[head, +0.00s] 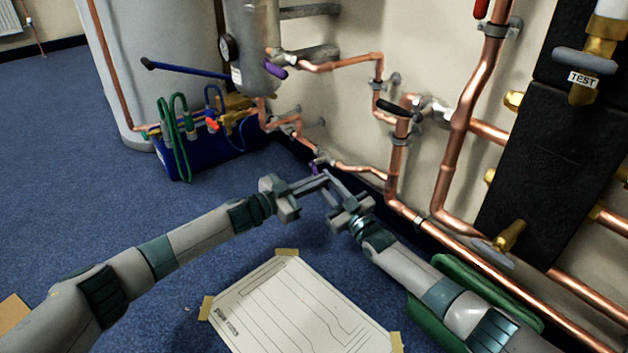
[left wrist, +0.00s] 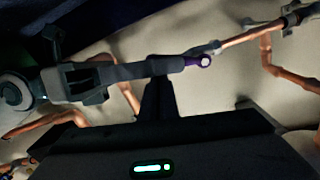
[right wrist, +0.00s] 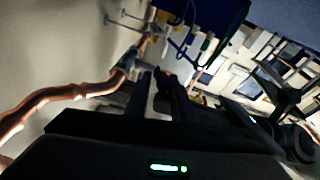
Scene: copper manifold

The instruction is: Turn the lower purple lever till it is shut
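The lower purple lever (head: 315,167) is on the low copper pipe by the wall, just beyond my fingertips. In the left wrist view the lever (left wrist: 196,62) has a ring-shaped end and lines up with the tips of my right gripper's fingers (left wrist: 182,66). Contact there is unclear. My left gripper (head: 325,180) points right, its fingers close together with nothing visible between them. My right gripper (head: 324,184) comes from the lower right, its fingers a little apart. In the right wrist view a gap shows between its fingers (right wrist: 162,90). The two grippers overlap or nearly touch.
An upper purple lever (head: 275,69) is on the grey vessel (head: 253,35). A black-handled valve (head: 392,108) and copper pipes (head: 460,130) are on the right. A blue tray (head: 215,152) with hoses stands behind. A taped sheet (head: 290,310) lies on the floor.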

